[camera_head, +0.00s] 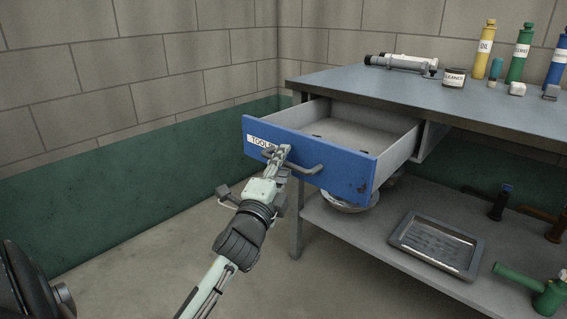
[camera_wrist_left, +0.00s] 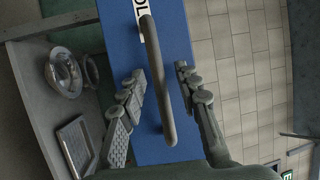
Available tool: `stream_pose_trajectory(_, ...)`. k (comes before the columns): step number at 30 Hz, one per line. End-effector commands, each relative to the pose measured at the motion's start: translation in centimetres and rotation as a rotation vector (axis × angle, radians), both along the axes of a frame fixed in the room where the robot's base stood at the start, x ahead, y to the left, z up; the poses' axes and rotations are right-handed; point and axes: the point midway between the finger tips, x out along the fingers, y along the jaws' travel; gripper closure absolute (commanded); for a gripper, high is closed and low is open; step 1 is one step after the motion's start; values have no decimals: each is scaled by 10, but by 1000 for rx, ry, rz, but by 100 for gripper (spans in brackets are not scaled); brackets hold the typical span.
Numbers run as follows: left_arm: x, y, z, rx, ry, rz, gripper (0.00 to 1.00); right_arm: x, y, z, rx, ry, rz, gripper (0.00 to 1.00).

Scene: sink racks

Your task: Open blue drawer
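The blue drawer (camera_head: 340,172) with a white "TOOLS" label is pulled well out from under the bench top, and its grey inside looks empty. Its grey bar handle (camera_head: 312,170) runs across the front. My left gripper (camera_head: 279,153) is at the left part of the handle. In the left wrist view, the handle (camera_wrist_left: 158,75) lies between the two fingers of the left gripper (camera_wrist_left: 158,82), with a gap on each side; the fingers look open. The blue front (camera_wrist_left: 174,30) is close behind. My right gripper is not in view.
The bench top (camera_head: 350,82) carries a cylinder device (camera_head: 402,64), a small jar (camera_head: 454,78) and several bottles. The lower shelf (camera_head: 335,220) holds a metal tray (camera_head: 437,244), a bowl (camera_head: 347,199) and a green tool (camera_head: 540,292). Floor left of the drawer is clear.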

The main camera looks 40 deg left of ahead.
Motion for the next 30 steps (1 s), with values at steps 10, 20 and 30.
stream_pose_trajectory(10, -12, -5, -4, -3, 2, -1, 68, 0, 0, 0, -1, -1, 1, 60)
stream_pose_trajectory(20, -76, -25, -16, -4, 4, 1, 68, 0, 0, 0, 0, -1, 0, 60)
stream_pose_trajectory(30, -112, -37, -21, -1, 1, 1, 68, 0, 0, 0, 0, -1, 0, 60)
